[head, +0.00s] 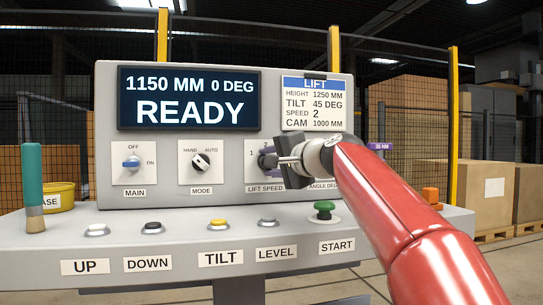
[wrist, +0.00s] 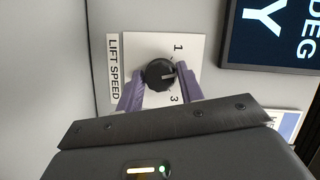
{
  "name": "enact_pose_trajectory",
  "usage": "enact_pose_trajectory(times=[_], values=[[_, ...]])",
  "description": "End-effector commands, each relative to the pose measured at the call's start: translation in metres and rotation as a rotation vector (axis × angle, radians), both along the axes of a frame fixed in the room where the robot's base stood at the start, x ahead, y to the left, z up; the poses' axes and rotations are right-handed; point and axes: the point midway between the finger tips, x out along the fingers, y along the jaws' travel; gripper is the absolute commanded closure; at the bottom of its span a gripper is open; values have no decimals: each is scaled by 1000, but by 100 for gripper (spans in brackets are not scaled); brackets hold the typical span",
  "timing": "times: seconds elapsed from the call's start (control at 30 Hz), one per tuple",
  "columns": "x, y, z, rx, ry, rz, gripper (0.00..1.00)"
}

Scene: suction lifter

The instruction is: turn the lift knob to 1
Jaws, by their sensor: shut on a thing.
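The lift speed knob is a round black dial (wrist: 158,74) with a pale pointer line, on a white plate (wrist: 196,52) marked LIFT SPEED. In the wrist view the plate appears turned sideways, with 1 above and 3 below. The pointer line aims right, between the 1 and the 3. My gripper (wrist: 160,90) has its purple fingers on either side of the knob, shut on it. In the head view my gripper (head: 268,160) is at the LIFT SPEED plate and hides most of the knob; a 1 shows at the plate's upper left.
The display (head: 188,98) reads 1150 MM, 0 DEG, READY. A LIFT card (head: 314,103) lists speed 2. The main knob (head: 132,162) and mode knob (head: 201,162) sit left of my gripper. Several push buttons, including a green one (head: 324,208), line the shelf below.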

Motion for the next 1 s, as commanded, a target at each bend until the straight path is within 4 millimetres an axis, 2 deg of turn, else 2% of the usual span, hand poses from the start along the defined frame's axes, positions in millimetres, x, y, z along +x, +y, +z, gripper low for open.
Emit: enact_pose_trajectory(times=[0.03, 0.6, 1.0], values=[[0, 0, 4, -44, -9, 0, 86], [-1, 2, 6, -540, -154, 2, 86], [-1, 3, 4, -738, -211, 1, 86]])
